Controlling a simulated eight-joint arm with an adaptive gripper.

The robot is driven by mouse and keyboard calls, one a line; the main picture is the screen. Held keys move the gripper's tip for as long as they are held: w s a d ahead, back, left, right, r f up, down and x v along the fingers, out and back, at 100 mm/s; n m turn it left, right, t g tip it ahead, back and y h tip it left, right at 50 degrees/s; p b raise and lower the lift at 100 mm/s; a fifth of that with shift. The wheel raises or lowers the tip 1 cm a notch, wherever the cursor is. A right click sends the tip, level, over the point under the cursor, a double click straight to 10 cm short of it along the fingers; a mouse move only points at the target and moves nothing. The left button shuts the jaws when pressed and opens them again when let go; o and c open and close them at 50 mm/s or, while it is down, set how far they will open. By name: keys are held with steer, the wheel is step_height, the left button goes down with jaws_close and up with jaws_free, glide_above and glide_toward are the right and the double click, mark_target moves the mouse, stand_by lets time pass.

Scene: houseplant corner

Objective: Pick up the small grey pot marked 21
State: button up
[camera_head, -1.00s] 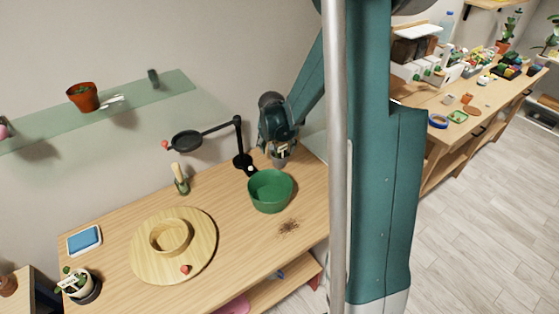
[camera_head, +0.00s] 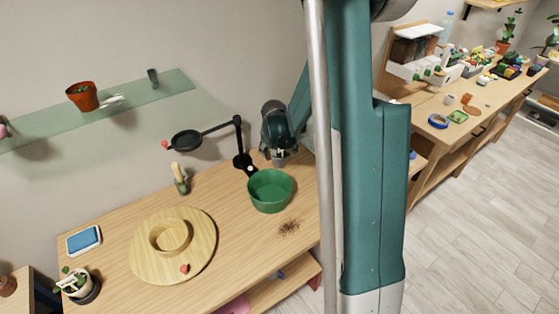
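A small grey pot (camera_head: 279,162) stands at the back of the wooden table, behind the green pot (camera_head: 270,191). Only its lower part shows, and I cannot read any number on it. My gripper (camera_head: 279,151) points down right at the grey pot and covers its upper part. Its fingers are too small and dark to tell whether they are open or closed on the pot.
A black stand with a magnifier arm (camera_head: 239,140) stands close left of my gripper. The wooden table (camera_head: 235,235) also holds a round board (camera_head: 140,262) with a wooden ring, a brush, a blue-topped box and a white potted plant. Dark soil lies spilled near the green pot.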

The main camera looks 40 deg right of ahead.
steer(key=shift+w+d+f, duration=0.15)
steer(key=shift+w+f, duration=0.05)
steer(key=shift+f, duration=0.45)
steer(key=shift+c, duration=0.2)
steer(key=c, duration=1)
